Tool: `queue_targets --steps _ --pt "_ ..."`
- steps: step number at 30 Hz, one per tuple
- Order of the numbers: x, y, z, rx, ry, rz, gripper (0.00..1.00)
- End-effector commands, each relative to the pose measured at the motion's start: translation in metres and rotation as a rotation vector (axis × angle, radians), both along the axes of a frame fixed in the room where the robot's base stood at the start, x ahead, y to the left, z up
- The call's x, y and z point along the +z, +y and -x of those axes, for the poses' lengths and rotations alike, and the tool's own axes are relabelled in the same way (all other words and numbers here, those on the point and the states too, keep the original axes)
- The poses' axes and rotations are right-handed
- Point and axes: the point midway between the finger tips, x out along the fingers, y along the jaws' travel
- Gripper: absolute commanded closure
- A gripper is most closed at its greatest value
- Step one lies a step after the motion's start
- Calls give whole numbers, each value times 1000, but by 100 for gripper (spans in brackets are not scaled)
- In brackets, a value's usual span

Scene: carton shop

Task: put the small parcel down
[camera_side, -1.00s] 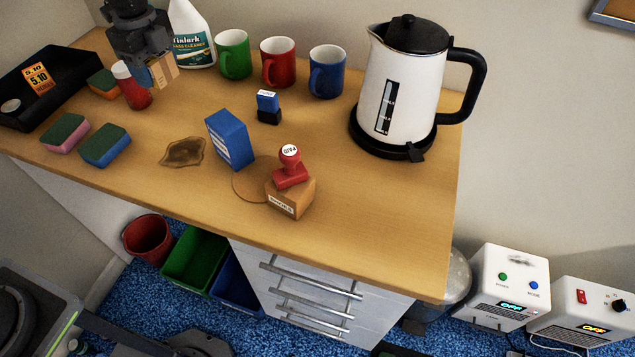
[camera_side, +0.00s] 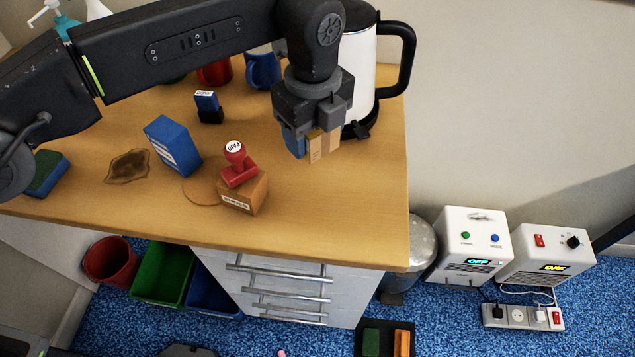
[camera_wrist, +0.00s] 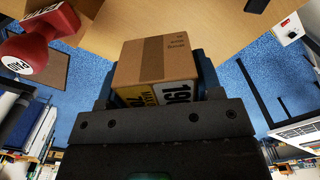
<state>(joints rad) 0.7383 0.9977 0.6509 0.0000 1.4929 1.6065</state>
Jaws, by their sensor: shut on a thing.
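The small parcel (camera_side: 325,147) is a brown cardboard box with a darker tape strip. My gripper (camera_side: 308,143) is shut on it, with a blue finger at its left side. The parcel is in front of the kettle, over the right part of the wooden counter (camera_side: 330,215); I cannot tell its exact height above the top. In the wrist view the parcel (camera_wrist: 157,60) sits between the blue fingers, its taped face showing and a yellow and white printed label on its near side. Carpet shows beyond the counter edge there.
A red stamp (camera_side: 238,165) stands on a brown box (camera_side: 248,196) left of the parcel. The white kettle (camera_side: 358,55) is partly hidden behind my gripper. The counter's front right is clear.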

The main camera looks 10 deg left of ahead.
Motion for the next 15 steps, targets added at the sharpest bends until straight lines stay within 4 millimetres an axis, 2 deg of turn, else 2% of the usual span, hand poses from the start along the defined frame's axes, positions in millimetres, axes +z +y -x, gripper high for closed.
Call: queue_targets --steps 3,9,15 --pt "-12 -7 5 -11 2 -2 69" --pt "-43 -7 6 -11 1 -1 69" --pt "-64 -6 5 -11 2 -2 69"
